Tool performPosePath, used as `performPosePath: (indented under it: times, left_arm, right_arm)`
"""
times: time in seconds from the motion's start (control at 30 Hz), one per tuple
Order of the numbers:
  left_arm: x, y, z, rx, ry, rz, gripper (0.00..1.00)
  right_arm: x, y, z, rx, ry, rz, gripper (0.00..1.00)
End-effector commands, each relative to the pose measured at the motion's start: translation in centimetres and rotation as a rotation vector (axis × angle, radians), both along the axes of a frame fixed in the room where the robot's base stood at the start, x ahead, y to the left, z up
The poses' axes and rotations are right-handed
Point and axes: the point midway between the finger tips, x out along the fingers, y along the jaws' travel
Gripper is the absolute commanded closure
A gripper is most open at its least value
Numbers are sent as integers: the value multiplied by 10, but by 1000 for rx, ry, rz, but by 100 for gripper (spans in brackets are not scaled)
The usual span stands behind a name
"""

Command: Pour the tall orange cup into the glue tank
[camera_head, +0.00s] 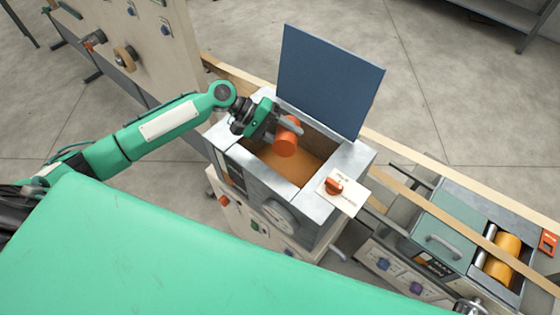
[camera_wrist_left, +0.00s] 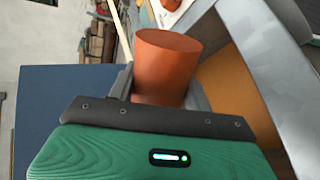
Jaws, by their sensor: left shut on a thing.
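The tall orange cup (camera_head: 286,137) is in my left gripper (camera_head: 284,130), whose fingers are shut on its sides. It hangs over the open glue tank (camera_head: 228,160), a grey metal box with brown-orange glue (camera_head: 285,168) inside. In the head view the cup looks tilted; the exact angle is hard to tell. The left wrist view also shows the cup (camera_wrist_left: 168,68) between the fingers; I cannot see its contents or any stream. The tank's dark blue lid (camera_head: 330,80) stands open at the back. My right gripper is out of view.
An orange knob (camera_head: 334,186) sits on a white plate at the tank's right corner. A glue unit with yellow rollers (camera_head: 502,258) stands at the right, with a paper strip running past. A beige control panel (camera_head: 140,40) stands behind my left arm.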

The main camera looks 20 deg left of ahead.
Motion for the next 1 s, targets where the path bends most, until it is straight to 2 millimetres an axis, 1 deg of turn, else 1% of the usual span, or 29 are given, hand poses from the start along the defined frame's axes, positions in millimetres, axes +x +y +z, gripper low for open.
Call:
performPosePath:
  times: [0.17,0.23,0.37,0.5,0.83,1.0]
  left_arm:
    - [0,0,0,0,-2,0,77]
    - [-3,0,-4,7,-33,0,77]
    - [-11,-2,-13,33,-186,-1,77]
    - [-15,-2,-15,58,-323,0,77]
    - [-16,-3,-12,66,-369,0,77]
    - [-23,-4,-7,102,-576,-2,77]
  right_arm:
    - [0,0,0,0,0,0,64]
    - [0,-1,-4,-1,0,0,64]
    - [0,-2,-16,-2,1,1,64]
    - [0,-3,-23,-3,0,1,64]
    - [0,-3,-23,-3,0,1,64]
    - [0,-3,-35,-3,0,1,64]
